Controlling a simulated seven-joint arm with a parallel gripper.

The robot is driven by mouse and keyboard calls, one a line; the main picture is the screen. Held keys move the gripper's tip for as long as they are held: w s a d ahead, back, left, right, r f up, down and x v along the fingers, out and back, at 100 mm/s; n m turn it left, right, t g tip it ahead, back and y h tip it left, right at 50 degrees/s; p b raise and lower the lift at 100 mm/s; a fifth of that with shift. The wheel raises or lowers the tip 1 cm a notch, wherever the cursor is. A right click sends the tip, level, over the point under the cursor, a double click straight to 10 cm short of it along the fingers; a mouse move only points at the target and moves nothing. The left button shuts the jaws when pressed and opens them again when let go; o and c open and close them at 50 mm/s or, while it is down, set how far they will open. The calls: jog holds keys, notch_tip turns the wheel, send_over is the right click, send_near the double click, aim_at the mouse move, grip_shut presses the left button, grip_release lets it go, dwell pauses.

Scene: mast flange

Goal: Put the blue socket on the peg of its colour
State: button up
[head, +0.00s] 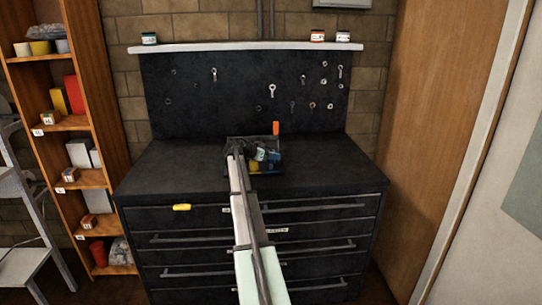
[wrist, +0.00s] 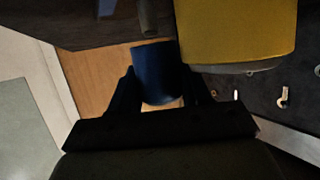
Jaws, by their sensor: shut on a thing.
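My gripper (wrist: 158,88) is shut on the blue socket (wrist: 154,66), which sits between its two dark fingers in the wrist view. Just above the socket in that view is the end of a grey rod (wrist: 148,18), possibly a peg; I cannot tell whether they touch. A large yellow piece (wrist: 235,28) is close beside the socket on the right. In the head view my arm reaches over the dark bench to a small cluster with a yellow piece (head: 254,167) and an orange upright piece (head: 276,128). My arm hides part of this cluster, and the peg colours are unclear.
The dark bench top (head: 180,165) is clear left and right of the cluster. A pegboard (head: 225,90) with hanging tools rises behind it, below a white shelf (head: 245,47). A yellow item (head: 181,207) is at the bench's front.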

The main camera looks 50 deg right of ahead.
jog(key=shift+f, duration=1.15)
jog(key=o, duration=1.2)
jog(key=shift+f, duration=0.1)
jog(key=shift+a, duration=0.1)
jog(key=v, duration=1.3)
jog(key=shift+a+r, duration=0.25)
jog(key=shift+r, duration=0.05)
jog(key=shift+w, duration=0.1)
